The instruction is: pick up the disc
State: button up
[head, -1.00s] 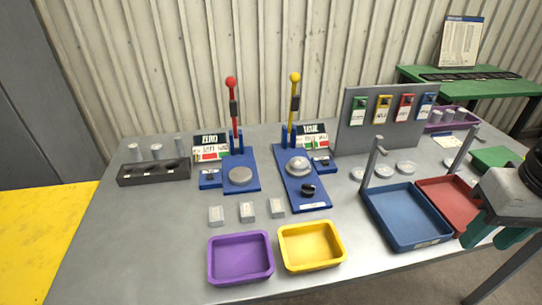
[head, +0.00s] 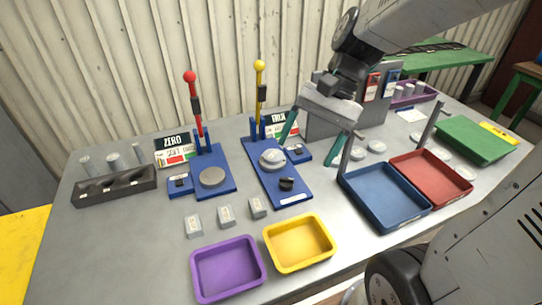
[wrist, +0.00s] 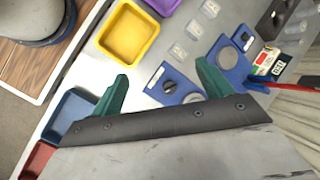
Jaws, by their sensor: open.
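A flat grey disc (head: 212,177) lies on the blue base of the red-lever press; it also shows in the wrist view (wrist: 228,56). A second round metal piece (head: 271,160) sits on the yellow-lever press's base. More pale discs (head: 376,147) lie on the table behind the blue tray. Which one the task means I cannot tell. My gripper (head: 308,159) is open, its green fingers apart and empty, above the table right of the yellow-lever press. In the wrist view, the fingers (wrist: 162,70) frame the black knob (wrist: 170,86); the gripper body partly hides the yellow-lever piece.
Two upright levers, red (head: 194,105) and yellow (head: 260,95), stand behind the bases. Three small blocks (head: 225,216), a purple tray (head: 227,268) and a yellow tray (head: 299,243) are in front. Blue (head: 384,222) and red (head: 458,196) trays with posts stand right.

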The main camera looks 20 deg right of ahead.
jog(key=w+d+f+m+t+y, duration=0.1)
jog(key=w+d+f+m+y, duration=0.3)
jog(key=w+f+m, duration=0.55)
jog(key=m+t+y, duration=0.3)
send_near(274, 154)
jog(key=shift+s+a+r, duration=0.25)
jog(key=shift+a+r, duration=0.05)
jog(key=shift+a, duration=0.1)
jog(key=x, duration=0.7)
jog(key=shift+w+f, duration=0.35)
jog(key=shift+f, duration=0.15)
jog(key=c, duration=1.4)
